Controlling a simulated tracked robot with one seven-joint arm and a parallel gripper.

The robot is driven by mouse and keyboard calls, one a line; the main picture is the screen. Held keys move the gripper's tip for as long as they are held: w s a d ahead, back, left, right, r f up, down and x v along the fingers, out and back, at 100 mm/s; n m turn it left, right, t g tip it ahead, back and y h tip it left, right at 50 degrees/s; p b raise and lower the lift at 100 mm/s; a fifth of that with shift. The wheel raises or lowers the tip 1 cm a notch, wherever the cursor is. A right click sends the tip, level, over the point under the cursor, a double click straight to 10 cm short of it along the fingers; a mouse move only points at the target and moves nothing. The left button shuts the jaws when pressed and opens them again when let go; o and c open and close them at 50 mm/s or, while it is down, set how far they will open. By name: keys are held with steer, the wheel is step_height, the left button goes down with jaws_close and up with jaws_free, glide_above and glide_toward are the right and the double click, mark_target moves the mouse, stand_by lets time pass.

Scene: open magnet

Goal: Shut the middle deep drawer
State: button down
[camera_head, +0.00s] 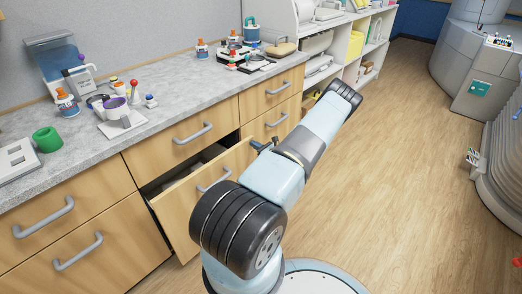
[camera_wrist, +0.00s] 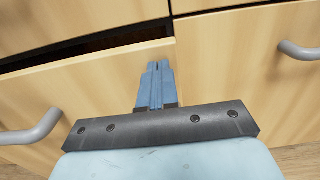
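The middle deep drawer (camera_head: 205,195) has a plain wood front and a grey bar handle (camera_head: 213,180). It stands part way open under a shut shallow drawer, and its dark inside shows behind the front. My gripper (camera_head: 259,146) is at the right end of this drawer's front, by its top edge. In the wrist view the drawer front (camera_wrist: 95,82) fills the left, with its handle (camera_wrist: 32,128) at lower left and a dark gap above. My gripper's fingers (camera_wrist: 157,68) are together with nothing between them, close to the front's right end. Contact cannot be told.
Shut drawers flank it: left drawers (camera_head: 85,245) and right drawers (camera_head: 270,88), all with protruding handles. The counter (camera_head: 175,112) above carries bottles and small items. White shelves (camera_head: 345,45) stand further back. The wooden floor (camera_head: 390,180) to the right is clear.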

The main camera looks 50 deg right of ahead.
steer(key=w, duration=0.6)
steer(key=w+d, duration=0.1)
steer(key=w, duration=0.3)
steer(key=shift+w+r, duration=0.15)
steer(key=shift+w, duration=0.05)
steer(key=shift+w+r, duration=0.2)
steer(key=shift+s, duration=0.1)
steer(key=shift+s+f, duration=0.15)
steer(key=shift+s, duration=0.1)
steer(key=s+a, duration=0.1)
steer(key=s, duration=1.3)
steer(key=shift+a+f, duration=0.2)
steer(key=shift+s, duration=0.1)
